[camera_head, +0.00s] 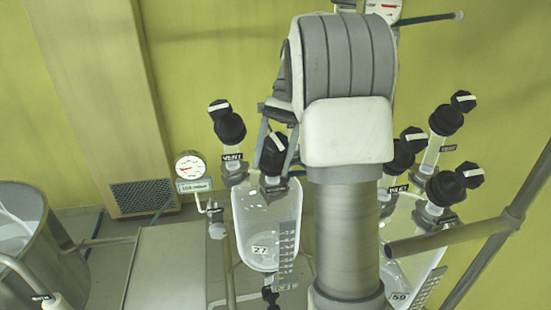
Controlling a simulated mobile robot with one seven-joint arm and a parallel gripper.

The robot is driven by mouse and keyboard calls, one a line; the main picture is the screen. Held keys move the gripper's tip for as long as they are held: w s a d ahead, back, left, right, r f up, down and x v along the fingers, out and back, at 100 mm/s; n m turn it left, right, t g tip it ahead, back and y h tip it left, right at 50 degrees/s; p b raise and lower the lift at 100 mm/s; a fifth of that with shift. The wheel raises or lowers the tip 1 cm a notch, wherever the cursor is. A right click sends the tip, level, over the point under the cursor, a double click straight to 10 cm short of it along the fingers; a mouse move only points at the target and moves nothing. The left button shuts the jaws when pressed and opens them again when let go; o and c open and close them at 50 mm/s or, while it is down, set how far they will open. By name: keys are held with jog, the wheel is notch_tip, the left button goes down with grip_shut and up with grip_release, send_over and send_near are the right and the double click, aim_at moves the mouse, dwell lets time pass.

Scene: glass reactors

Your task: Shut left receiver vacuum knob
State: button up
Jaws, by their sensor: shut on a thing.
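The left receiver (262,228) is a clear glass vessel marked 27, left of my arm. Two black knobs with white bars stand on its top. The rear left one (230,127) sits above a VENT label. The front right one (271,157) sits above a label that I cannot read; it appears to be the vacuum knob. My gripper (275,145) comes down over this front knob, with its thin grey fingers on either side, shut on it. The white bar on the knob's cap looks slanted. My arm hides part of the gripper.
A right receiver (404,250) with several similar black knobs stands partly behind my arm. A dial gauge (190,166) with a display is left of the left receiver. A grey pipe (450,238) crosses at right. A metal vessel (45,245) stands at far left.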

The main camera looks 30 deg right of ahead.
jog(key=shift+f+m+t+y, duration=0.1)
jog(key=shift+m+t+y, duration=0.2)
jog(key=shift+m+y, duration=0.15)
jog(key=shift+a, duration=0.1)
jog(key=o, duration=1.4)
